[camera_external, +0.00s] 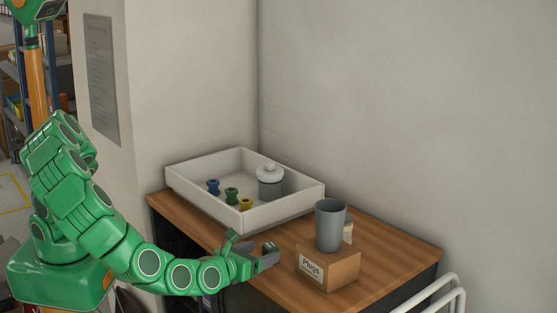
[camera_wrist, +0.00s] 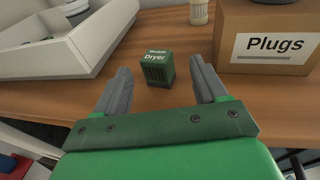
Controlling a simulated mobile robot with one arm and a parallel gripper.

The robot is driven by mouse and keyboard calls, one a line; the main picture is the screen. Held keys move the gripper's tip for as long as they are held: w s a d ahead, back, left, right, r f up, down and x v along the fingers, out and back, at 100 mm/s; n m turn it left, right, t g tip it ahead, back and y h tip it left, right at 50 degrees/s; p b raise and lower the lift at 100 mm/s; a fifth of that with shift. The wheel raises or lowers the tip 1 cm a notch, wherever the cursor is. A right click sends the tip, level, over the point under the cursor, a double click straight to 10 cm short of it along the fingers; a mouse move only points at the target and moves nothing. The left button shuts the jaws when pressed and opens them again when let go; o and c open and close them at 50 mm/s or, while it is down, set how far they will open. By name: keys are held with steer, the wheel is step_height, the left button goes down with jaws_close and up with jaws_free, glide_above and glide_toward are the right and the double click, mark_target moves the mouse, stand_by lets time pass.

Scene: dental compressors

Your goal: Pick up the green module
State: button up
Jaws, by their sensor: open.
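The green module (camera_wrist: 157,69) is a small dark green block with a vented front and a label reading "Dryer". It stands upright on the wooden table, ahead of my gripper and roughly centred between the fingers in the wrist view. My gripper (camera_wrist: 160,85) is open and empty, with a grey finger on each side of the gap. In the external view my gripper (camera_external: 270,257) is low over the table's front edge, and a small part of the module (camera_external: 270,246) shows just beyond the fingers. I cannot tell the exact distance between fingertips and module.
A white tray (camera_external: 202,208) at the back left holds blue, green and yellow spools and a grey lidded jar (camera_external: 270,183). A cardboard box (camera_external: 330,268) labelled "Plugs" stands right of my gripper, with a grey cup (camera_external: 330,228) on it. The wooden table (camera_external: 390,245) is bare at right.

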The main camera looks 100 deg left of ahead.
mark_target(268, 246)
steer(key=shift+x, duration=0.85)
steer(key=a, duration=0.1)
steer(key=w+a, duration=0.1)
steer(key=a, duration=0.1)
steer(key=shift+w+r, duration=0.15)
steer(key=shift+w, duration=0.1)
steer(key=shift+x, duration=1)
steer(key=shift+c, duration=0.3)
steer(key=c, duration=0.9)
